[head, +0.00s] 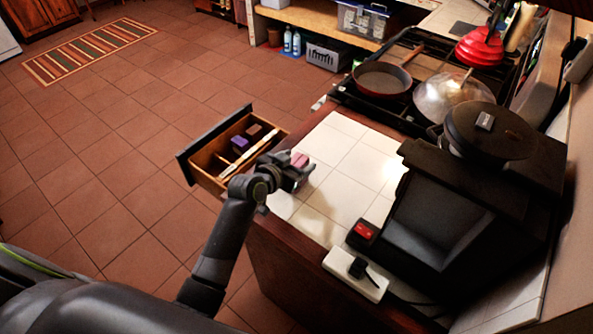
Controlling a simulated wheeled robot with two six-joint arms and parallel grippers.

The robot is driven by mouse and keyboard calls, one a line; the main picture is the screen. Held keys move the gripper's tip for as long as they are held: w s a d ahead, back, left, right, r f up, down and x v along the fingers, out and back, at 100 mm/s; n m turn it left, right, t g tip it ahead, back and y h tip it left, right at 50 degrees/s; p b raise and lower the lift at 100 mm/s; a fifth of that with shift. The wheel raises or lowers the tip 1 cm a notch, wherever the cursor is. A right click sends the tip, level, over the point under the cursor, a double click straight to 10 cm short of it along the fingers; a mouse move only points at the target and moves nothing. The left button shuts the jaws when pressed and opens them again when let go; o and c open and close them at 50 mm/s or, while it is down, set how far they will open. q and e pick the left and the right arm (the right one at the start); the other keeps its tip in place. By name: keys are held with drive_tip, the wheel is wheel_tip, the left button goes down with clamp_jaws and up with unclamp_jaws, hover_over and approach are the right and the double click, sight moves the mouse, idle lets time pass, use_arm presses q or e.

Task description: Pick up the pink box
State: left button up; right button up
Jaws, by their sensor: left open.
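The small pink box (300,159) shows in the head view at the left edge of the white tiled counter, partly hidden by my left gripper. My left gripper (297,171) is open, over the counter edge and right at the box. I cannot tell whether the fingers touch the box or stand around it. My right gripper is not in view.
An open wooden drawer (209,180) with a purple item (240,143) stands left of the counter. A red switch (365,231), a white power strip (355,274) and a black appliance (440,225) are to the right. A stove with a pan (382,79) is behind. The middle tiles are clear.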

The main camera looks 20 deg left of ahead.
use_arm(q)
drive_tip(key=c, duration=1.1)
drive_tip(key=shift+w+r, duration=0.1)
